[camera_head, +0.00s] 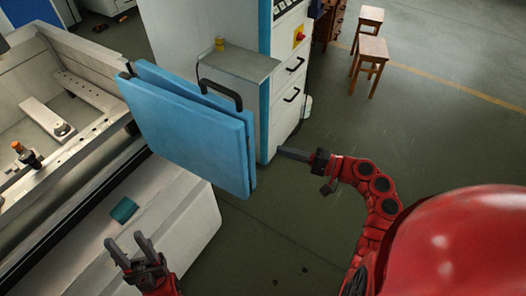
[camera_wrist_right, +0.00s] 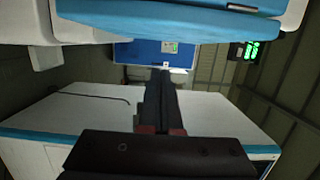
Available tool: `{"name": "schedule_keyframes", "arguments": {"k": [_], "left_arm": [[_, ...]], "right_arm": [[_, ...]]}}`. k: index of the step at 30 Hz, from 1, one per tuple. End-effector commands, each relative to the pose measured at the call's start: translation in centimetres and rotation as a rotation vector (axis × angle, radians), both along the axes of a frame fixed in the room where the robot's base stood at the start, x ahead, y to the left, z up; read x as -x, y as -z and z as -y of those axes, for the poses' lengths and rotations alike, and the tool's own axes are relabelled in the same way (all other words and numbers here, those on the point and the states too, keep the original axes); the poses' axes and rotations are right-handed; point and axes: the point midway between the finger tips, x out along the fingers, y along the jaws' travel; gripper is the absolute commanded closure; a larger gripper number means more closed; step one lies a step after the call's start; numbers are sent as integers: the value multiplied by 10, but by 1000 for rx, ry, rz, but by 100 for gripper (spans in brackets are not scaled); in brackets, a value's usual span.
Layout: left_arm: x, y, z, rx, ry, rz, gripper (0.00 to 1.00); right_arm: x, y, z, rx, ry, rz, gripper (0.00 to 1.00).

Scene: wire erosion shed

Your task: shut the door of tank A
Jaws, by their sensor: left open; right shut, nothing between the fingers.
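The blue door (camera_head: 185,125) stands open, swung out from the pale machine tank (camera_head: 100,125) on the left. A black handle (camera_head: 224,93) shows at its top edge. No letter is readable on the tank. My right gripper (camera_head: 282,152) is shut and empty, just right of the door in the picture; I see no clear contact. In the right wrist view its closed fingers (camera_wrist_right: 160,80) point away between pale and blue surfaces. My left gripper (camera_head: 126,240) is open and empty, in front of the tank's lower body and below the door in the picture.
A blue and white cabinet (camera_head: 285,100) with drawers stands behind the door. A teal object (camera_head: 124,210) lies on the tank's lower ledge. Wooden stools (camera_head: 371,50) stand at the back right. The floor (camera_head: 440,130) to the right is mostly clear.

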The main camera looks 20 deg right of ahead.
Motion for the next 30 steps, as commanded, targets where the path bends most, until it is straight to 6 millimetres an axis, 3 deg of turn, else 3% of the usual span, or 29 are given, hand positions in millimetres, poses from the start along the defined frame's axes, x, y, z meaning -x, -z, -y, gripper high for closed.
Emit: {"name": "schedule_keyframes", "arguments": {"k": [6,13,30], "left_arm": [[0,-19,0,0,0,0,50],[0,-34,0,0,0,0,50],[0,-36,0,0,0,0,50]], "right_arm": [[-31,-4,-37,0,-3,0,100],[-14,-2,-62,-1,1,-2,100],[-8,0,-69,0,7,0,100]]}}
